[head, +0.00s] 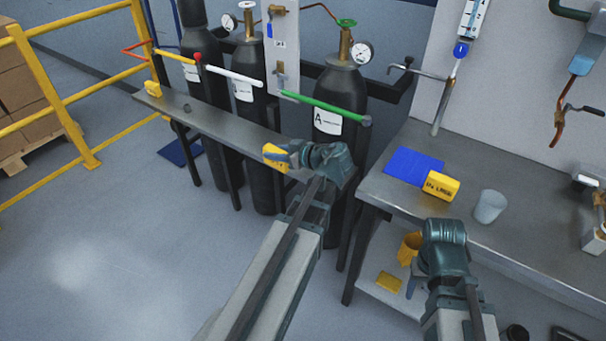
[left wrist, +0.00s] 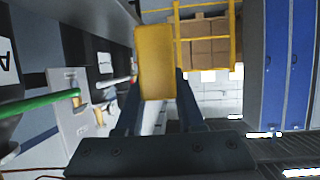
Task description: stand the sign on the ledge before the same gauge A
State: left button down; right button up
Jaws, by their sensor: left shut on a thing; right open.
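My left gripper (head: 285,155) is shut on a yellow sign (head: 274,154) and holds it over or close to the right part of the grey ledge (head: 225,125); I cannot tell if it touches. In the left wrist view the sign (left wrist: 155,62) stands between the two fingers. Gauge A (head: 362,52), a round white dial, sits on the black cylinder labelled A (head: 328,121) with a green bar before it. My arm hides the ledge's right end. My right gripper (head: 413,285) is open and low at the bench's front edge.
The bench (head: 460,215) bears a blue mat (head: 413,166), a yellow block with lettering (head: 441,186) and a clear cup (head: 490,206). Two other black cylinders with gauges stand behind the ledge. A small yellow thing (head: 153,89) is at the ledge's far left. A yellow railing (head: 70,125) stands left.

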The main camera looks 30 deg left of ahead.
pick_arm(q)
jog(key=s+a+f+n+g+b, duration=0.1)
jog(key=a+f+b, duration=0.15)
jog(key=a, duration=0.25)
jog(key=w+d, duration=0.1)
jog(key=w, duration=0.3)
jog(key=w+d+f, duration=0.1)
jog(key=w+d, duration=0.1)
jog(key=w, duration=0.3)
jog(key=w+d+f, duration=0.1)
jog(key=w+d, duration=0.1)
jog(key=w, duration=0.2)
jog(key=shift+w+b, duration=0.3)
jog(key=shift+w, duration=0.1)
pick_arm(e)
notch_tip(320, 180, down, 4)
jog(key=shift+f, duration=0.25)
pick_arm(q)
jog(key=shift+w+d, duration=0.15)
jog(key=shift+w, duration=0.25)
jog(key=f+b, duration=0.3)
jog(key=shift+w+f+b, duration=0.2)
jog(key=shift+f+b, duration=0.1)
pick_arm(e)
notch_tip(320, 180, down, 4)
jog(key=shift+r, duration=0.2)
